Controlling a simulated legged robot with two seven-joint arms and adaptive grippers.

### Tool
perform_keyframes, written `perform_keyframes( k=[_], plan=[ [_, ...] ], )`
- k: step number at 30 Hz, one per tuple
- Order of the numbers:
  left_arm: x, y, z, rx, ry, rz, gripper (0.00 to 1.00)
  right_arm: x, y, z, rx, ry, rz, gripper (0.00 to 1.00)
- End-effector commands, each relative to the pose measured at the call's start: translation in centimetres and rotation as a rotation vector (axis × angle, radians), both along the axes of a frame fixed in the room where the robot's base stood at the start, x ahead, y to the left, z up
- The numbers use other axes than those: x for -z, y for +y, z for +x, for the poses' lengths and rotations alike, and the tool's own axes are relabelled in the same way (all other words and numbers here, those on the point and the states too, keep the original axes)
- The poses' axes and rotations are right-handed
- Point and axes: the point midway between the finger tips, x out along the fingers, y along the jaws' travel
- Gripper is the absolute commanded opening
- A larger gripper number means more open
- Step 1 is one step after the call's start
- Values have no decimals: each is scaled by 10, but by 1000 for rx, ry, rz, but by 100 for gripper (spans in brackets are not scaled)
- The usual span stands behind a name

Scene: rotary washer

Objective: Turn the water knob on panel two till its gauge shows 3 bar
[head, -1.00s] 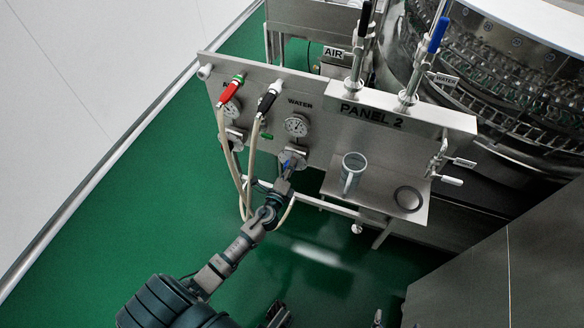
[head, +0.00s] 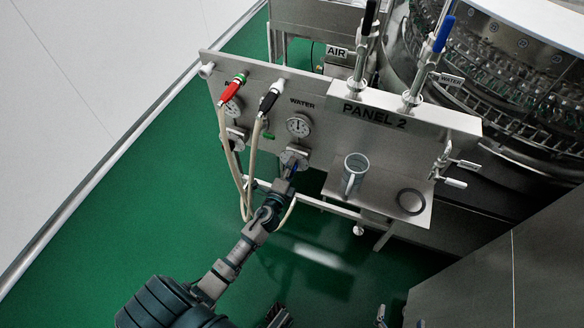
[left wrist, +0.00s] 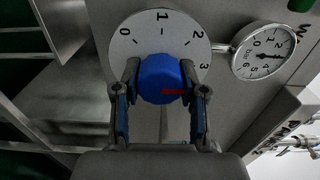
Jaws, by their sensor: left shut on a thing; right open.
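The blue water knob (left wrist: 158,80) sits on a round white dial (left wrist: 150,35) marked 0 to 3. A red mark on the knob points right. My left gripper (left wrist: 160,90) is shut on the knob, one finger on each side; in the head view it (head: 291,172) reaches the panel below the water gauge (head: 298,125). The gauge also shows in the left wrist view (left wrist: 264,51), tilted, with its needle towards the right of the picture; I cannot read it exactly. My right gripper (head: 328,316) is open and empty at the bottom edge, only partly in view.
Panel two (head: 330,105) carries a red-handled valve (head: 231,89) and a black-handled valve (head: 268,102) with hoses. A grey mug (head: 354,172) stands on a shelf at right, beside a dark ring (head: 410,201). The green floor (head: 130,220) is clear at left.

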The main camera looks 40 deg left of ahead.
Motion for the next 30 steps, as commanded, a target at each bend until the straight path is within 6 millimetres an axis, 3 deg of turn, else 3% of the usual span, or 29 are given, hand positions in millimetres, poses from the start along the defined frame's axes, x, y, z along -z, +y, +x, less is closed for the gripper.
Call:
perform_keyframes(
  k=[2,3,5,17,30],
  plan=[
    [6,1,-2,-5,10,0,7,1,0,0,0,1,0,100],
    [6,1,-2,-5,11,-1,51,1,0,0,0,1,0,100],
    [5,1,-2,-5,10,0,66,1,0,0,0,1,0,100],
    [3,-1,-7,-1,5,1,67,-1,0,-1,-1,-1,1,100],
    [5,-20,-92,-4,9,-2,67,0,0,-1,0,0,0,100]
  ],
)
